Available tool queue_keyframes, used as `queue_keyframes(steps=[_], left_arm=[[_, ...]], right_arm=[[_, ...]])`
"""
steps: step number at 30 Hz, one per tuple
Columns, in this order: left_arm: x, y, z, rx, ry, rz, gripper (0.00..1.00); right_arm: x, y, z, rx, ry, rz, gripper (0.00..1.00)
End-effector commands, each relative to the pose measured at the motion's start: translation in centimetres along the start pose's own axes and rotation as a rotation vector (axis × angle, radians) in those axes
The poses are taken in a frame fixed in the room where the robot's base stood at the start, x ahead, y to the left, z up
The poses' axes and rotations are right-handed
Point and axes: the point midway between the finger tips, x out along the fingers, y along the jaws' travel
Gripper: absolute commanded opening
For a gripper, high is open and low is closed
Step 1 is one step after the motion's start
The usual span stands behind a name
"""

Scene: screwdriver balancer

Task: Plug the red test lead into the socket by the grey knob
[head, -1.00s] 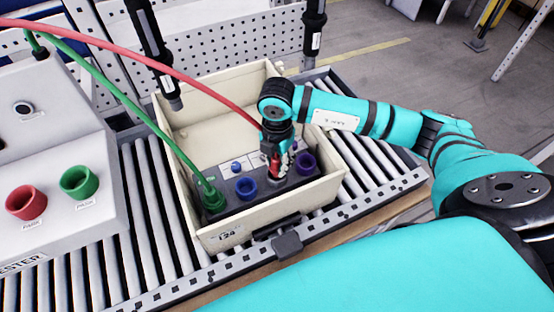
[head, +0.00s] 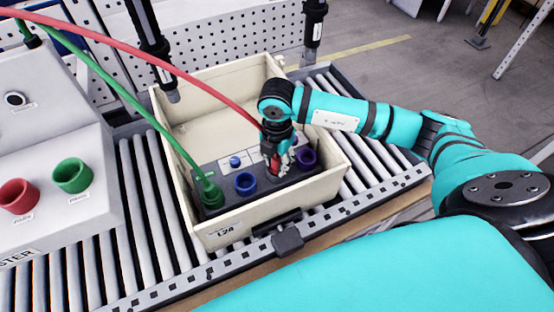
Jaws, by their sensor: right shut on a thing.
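The red test lead (head: 180,72) runs from the upper left down into the cream crate. My right gripper (head: 278,158) is shut on its red plug (head: 275,162), over the dark unit (head: 222,180) in the crate. The plug points down between the blue socket (head: 245,183) and the purple socket (head: 306,158). The gripper hides the spot under the plug, so I cannot tell whether it is seated. A blue knob (head: 235,161) shows behind the blue socket; I cannot make out a grey knob. My left gripper is not in view.
A green lead (head: 120,90) ends in the green socket (head: 209,193) at the unit's left. The cream crate (head: 215,234) stands on a roller conveyor (head: 180,265). Tester sockets (head: 72,175) are at left. Black tools (head: 150,40) hang behind the crate.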

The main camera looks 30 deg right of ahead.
Motion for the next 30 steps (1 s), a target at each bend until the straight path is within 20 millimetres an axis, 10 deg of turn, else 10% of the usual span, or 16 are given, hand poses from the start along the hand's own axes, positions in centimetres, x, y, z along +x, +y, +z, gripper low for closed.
queue_keyframes(steps=[10, 11, 17, 30], left_arm=[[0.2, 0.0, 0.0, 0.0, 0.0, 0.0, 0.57], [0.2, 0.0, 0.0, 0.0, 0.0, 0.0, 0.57], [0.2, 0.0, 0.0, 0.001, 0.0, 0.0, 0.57], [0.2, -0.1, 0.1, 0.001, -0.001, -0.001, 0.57]], right_arm=[[0.3, 0.0, 0.0, 0.0, 0.0, 0.001, 0.0], [0.3, 0.0, 0.0, 0.0, 0.0, 0.001, 0.32], [0.3, 0.0, 0.0, 0.0, 0.0, 0.0, 0.57], [-1.6, 0.1, 0.1, 0.0, -0.001, 0.004, 0.57]])
